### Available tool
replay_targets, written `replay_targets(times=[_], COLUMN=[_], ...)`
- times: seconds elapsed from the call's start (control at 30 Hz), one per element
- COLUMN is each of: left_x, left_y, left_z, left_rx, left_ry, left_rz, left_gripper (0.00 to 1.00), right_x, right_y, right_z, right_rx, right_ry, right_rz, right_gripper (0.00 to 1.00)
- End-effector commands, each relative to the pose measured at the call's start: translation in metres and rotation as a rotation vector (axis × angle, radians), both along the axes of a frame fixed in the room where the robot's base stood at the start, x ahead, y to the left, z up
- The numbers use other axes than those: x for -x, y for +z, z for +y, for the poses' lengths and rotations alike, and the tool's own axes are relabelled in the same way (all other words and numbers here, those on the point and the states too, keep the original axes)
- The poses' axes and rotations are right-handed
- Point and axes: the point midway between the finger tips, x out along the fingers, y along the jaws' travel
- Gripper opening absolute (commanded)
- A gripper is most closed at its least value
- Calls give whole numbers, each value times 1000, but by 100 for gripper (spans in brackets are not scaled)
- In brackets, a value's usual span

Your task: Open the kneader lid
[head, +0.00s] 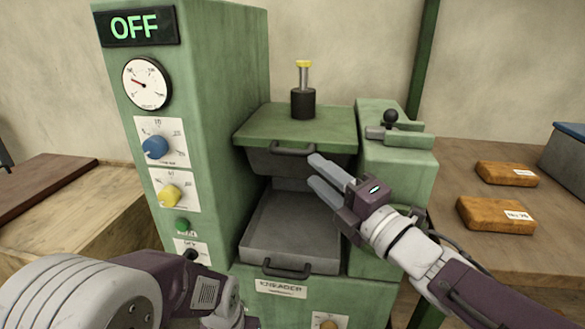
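The green kneader (185,90) stands in front of me, with a "KNEADER" label low on its front. Its flat green lid (255,123) lies level over a dark grey chamber, with a dark bar handle (292,150) at the front edge. My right gripper (313,170) is just below and right of this handle, its two fingers apart and pointing left. I see nothing between them. The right fingers and wrist hide part of the chamber front. My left arm shows at the lower left, but its gripper is out of view.
A grey tray (285,225) with its own handle sits below the lid. A yellow-topped plunger (303,95) stands on the lid, and a black-knobbed latch (391,125) is to its right. Orange-brown blocks (497,213) lie on the right table. The display (135,27) reads OFF.

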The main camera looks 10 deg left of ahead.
Motion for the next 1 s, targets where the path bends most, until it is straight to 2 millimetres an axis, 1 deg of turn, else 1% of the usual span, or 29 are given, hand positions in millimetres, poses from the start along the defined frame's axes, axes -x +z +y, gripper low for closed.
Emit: replay_targets(times=[0.07,0.3,0.43,0.6,0.8,0.83,0.93,0.97,1.0], left_x=[0,0,0,0,0,0,0,0,0], left_y=[-2,-13,-15,-16,-15,-15,-15,-16,-16], left_z=[0,0,0,0,0,0,0,0,0], left_rx=[0,0,0,0,0,0,0,0,0], left_ry=[0,0,0,0,0,0,0,0,0], left_rz=[0,0,0,0,0,0,0,0,0], left_gripper=[0,0,0,0,0,0,0,0,0], right_x=[-5,-40,-55,-62,-63,-63,-63,-63,-63], right_y=[0,6,10,12,13,13,13,13,13], right_z=[6,41,55,63,63,63,63,63,63], right_rx=[0,0,0,0,0,0,0,0,0], right_ry=[3,2,1,-1,-1,-1,-1,-1,-1], right_rz=[1,2,1,1,1,1,1,1,1], right_gripper=[38,38,38,38,38,32,4,0,0])
